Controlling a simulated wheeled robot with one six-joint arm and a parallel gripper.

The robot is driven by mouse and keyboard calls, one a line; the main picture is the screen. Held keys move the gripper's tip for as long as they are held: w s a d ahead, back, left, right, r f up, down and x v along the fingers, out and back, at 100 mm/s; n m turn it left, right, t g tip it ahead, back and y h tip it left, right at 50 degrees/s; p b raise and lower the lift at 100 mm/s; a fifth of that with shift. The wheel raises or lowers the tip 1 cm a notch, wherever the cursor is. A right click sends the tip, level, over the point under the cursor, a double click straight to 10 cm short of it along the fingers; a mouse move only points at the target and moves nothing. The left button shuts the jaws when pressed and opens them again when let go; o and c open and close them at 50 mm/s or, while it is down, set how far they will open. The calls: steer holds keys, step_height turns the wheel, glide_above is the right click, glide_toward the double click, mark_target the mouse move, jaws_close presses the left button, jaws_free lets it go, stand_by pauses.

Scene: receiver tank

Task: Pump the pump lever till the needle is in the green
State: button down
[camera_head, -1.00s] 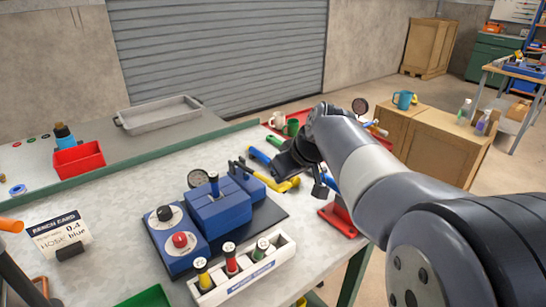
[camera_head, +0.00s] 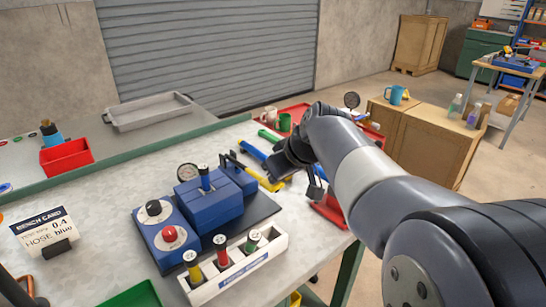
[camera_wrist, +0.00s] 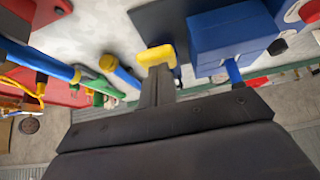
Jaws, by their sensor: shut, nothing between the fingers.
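The pump lever appears to be the dark bar with a yellow grip (camera_head: 271,185) behind the blue pump unit (camera_head: 208,200); the grip also shows in the wrist view (camera_wrist: 157,55). My gripper (camera_wrist: 156,75) is shut and empty, its fingertips at the yellow grip; I cannot tell whether they touch it. In the head view my wrist hides the fingertips. A round gauge (camera_head: 188,172) stands behind the blue unit, and another gauge (camera_head: 352,100) stands farther back by the red area. Both needles are too small to read.
A white rack (camera_head: 240,274) with several coloured plugs lies in front of the unit. A bench card (camera_head: 45,232) stands at left. A red stand (camera_head: 328,212) is at the bench's right edge, close to my arm. Blue and green handled tools lie beyond my gripper.

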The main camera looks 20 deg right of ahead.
step_height(320, 180, up, 4)
steer(key=shift+w+f+p, duration=0.1)
steer(key=shift+p, duration=1)
steer(key=v, duration=1)
steer(key=shift+s+f, duration=0.25)
